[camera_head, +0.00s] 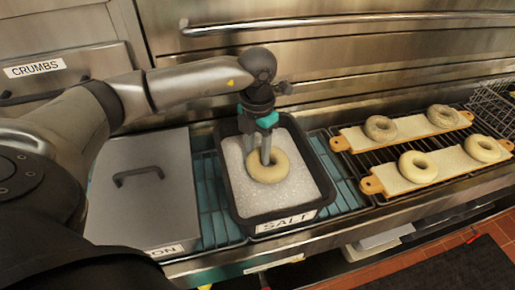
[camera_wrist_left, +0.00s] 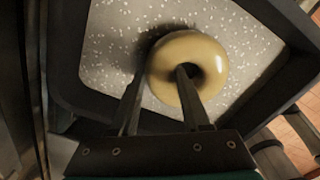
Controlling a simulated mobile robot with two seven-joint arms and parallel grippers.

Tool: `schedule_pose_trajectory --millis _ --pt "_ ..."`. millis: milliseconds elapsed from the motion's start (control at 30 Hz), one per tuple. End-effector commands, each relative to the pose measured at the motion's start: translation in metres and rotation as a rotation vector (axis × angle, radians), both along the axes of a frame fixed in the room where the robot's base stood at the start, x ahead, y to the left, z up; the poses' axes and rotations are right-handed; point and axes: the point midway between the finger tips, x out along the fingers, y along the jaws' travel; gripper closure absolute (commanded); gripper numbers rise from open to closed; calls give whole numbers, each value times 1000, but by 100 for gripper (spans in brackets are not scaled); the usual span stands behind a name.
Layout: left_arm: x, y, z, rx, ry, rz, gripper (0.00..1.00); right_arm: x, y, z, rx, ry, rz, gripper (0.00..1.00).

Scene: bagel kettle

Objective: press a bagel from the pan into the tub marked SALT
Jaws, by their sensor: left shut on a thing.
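A pale bagel (camera_head: 278,171) is inside the black tub marked SALT (camera_head: 285,224), over its white grains (camera_head: 302,187). My left gripper (camera_head: 260,160) points down into the tub and is shut on the bagel's ring. The left wrist view shows the gripper (camera_wrist_left: 160,78) with one finger in the hole and the other outside the bagel (camera_wrist_left: 208,60). The speckled grains (camera_wrist_left: 118,40) lie beneath, with a dark shadow beside the bagel. I cannot tell how firmly the bagel touches the grains. No pan is clearly seen. My right gripper is not in view.
Two boards (camera_head: 402,136) (camera_head: 446,165) with several bagels lie on a rack to the right. A lidded metal box (camera_head: 145,205) stands left of the tub. A CRUMBS container (camera_head: 60,75) is at the back left, and a wire basket (camera_head: 492,105) at the far right.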

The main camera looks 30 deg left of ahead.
Motion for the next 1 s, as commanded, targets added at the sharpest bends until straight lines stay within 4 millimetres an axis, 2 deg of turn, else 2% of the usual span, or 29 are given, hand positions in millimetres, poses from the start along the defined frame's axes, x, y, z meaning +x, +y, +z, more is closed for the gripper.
schedule_pose_trajectory --millis 467,1000 --pt "0 0 4 0 -1 0 100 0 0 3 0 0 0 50" --pt "0 0 47 0 -2 0 100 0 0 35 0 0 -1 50"
